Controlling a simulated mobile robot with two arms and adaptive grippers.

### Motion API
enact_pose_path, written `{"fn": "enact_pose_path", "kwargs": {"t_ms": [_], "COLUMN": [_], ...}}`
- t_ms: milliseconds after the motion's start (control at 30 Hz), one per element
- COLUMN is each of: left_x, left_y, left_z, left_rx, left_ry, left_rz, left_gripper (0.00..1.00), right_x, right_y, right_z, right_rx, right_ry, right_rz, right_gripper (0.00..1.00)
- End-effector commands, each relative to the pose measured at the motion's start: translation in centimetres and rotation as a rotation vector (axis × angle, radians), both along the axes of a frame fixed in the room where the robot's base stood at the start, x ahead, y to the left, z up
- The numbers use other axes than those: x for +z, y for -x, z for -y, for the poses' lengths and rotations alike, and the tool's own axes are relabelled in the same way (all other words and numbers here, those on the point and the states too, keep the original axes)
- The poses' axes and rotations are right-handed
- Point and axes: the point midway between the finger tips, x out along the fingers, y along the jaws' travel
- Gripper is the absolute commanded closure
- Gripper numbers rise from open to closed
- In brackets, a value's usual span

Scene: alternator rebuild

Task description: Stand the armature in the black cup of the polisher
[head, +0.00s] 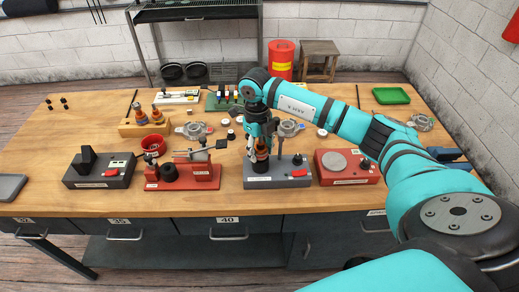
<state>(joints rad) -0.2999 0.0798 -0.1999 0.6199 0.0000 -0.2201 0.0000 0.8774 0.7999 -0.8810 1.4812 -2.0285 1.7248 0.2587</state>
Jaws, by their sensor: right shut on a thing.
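My right gripper (262,138) points down over the grey machine and is shut on a dark armature (261,152) with a little copper-orange showing. The armature is upright, at the left part of the grey machine (290,181), which has a red switch and looks like the polisher. The armature's lower end is at a dark, cup-like part there. I cannot tell whether it rests inside it or is just above. The gripper's fingers hide part of the armature. My left gripper is not in view.
A red machine (199,184) with a black round part stands to the left, and a black machine (85,182) beyond it. Another red machine (345,178) with a grey disc stands to the right. A wooden rack (133,129) holds copper-coloured parts. The table's front strip is clear.

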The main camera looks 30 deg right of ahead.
Motion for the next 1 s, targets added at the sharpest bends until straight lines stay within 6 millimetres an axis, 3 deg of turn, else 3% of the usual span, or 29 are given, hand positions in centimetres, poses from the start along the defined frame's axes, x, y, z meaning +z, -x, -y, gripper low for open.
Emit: {"fn": "enact_pose_path", "kwargs": {"t_ms": [733,767,933,1000], "left_x": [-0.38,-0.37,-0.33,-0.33], "left_y": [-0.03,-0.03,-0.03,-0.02], "left_z": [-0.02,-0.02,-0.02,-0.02], "left_rx": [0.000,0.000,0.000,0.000], "left_ry": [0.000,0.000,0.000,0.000], "left_rz": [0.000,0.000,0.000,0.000], "left_gripper": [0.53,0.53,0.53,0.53], "right_x": [-0.25,-0.24,-0.25,-0.27], "right_y": [-0.06,-0.06,-0.03,-0.02], "right_z": [0.02,0.02,0.01,0.02], "right_rx": [0.000,0.000,0.000,0.000], "right_ry": [0.001,0.001,0.001,0.001], "right_rz": [0.002,0.002,0.001,0.001], "right_gripper": [1.00,0.58,0.35,0.32]}}
